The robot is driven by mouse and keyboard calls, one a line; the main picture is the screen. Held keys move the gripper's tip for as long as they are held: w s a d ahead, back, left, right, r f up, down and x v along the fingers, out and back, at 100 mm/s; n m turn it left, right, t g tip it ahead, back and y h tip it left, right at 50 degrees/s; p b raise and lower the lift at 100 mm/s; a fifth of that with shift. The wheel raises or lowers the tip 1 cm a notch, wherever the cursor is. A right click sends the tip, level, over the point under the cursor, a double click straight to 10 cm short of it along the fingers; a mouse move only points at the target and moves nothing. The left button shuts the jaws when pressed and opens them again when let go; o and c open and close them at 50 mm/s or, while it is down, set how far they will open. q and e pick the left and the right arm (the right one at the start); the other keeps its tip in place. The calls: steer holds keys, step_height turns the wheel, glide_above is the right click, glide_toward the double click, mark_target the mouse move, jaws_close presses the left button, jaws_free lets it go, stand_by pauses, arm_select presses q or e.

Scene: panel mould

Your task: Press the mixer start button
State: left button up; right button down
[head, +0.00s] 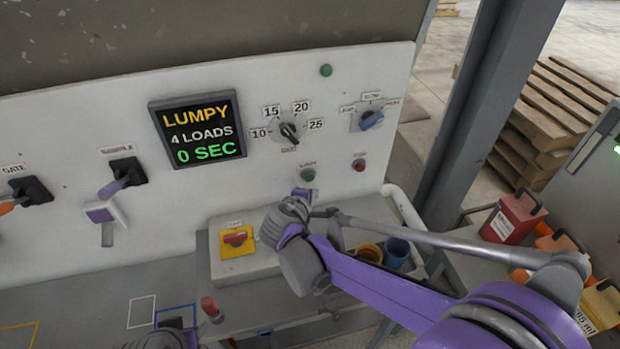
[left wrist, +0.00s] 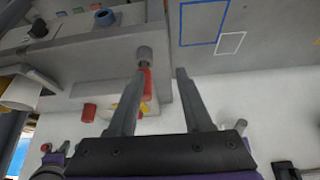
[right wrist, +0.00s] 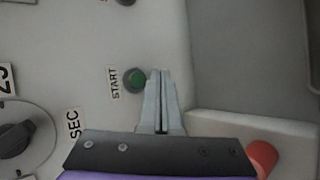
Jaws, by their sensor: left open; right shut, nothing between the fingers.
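The start button is a round green button (head: 308,174) on the white panel, below the dial. In the right wrist view the green button (right wrist: 134,80) has a START label beside it. My right gripper (head: 304,193) is just below the button in the head view. In the right wrist view its closed fingertips (right wrist: 161,74) are empty and beside the button's edge; I cannot tell whether they touch it. The button's face is visible. My left gripper (left wrist: 162,72) is open, with a red-handled lever (left wrist: 146,82) behind its fingers.
A red button (head: 359,165) sits right of the green one. The display (head: 198,129) reads LUMPY and 0 SEC. A dial (head: 289,132) and a blue selector (head: 371,120) are above. A box with a red switch on yellow (head: 238,241) juts out below.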

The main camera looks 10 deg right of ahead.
mark_target(309, 177)
steer(key=shift+w, duration=1.25)
steer(key=shift+w, duration=0.1)
stand_by(1.1)
steer(key=shift+w, duration=0.3)
